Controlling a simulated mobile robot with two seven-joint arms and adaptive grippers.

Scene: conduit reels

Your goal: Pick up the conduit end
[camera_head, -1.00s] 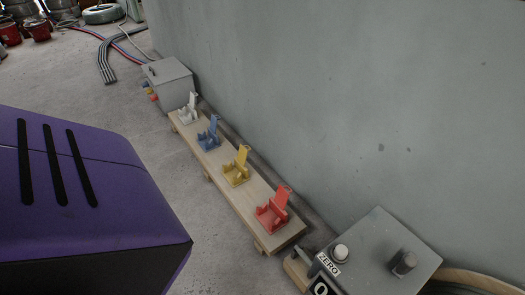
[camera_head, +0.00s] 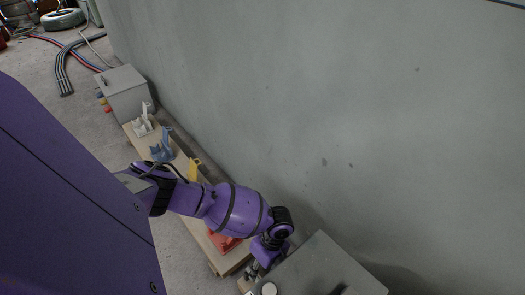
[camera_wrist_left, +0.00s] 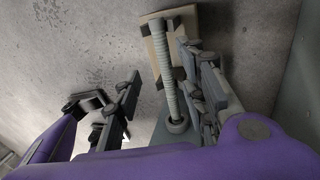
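A grey ribbed conduit (camera_wrist_left: 162,60) stretches over a pale wooden block (camera_wrist_left: 150,28) in the left wrist view, with a thicker ring towards the gripper's base. My left gripper (camera_wrist_left: 160,68) is open, one finger to each side of the conduit. The conduit appears closer to the right-hand finger; I cannot tell whether they touch. In the head view my left gripper (camera_head: 252,271) points down beside the grey box at the bottom, and the conduit cannot be made out there. My right gripper is not in view.
A wooden bench (camera_head: 203,243) along the wall carries white (camera_head: 143,124), blue (camera_head: 162,150), yellow (camera_head: 193,171) and red (camera_head: 222,241) clamps, partly behind my arm. A grey box (camera_head: 322,270) stands close right of the gripper. The grey wall (camera_head: 330,110) bounds the right side.

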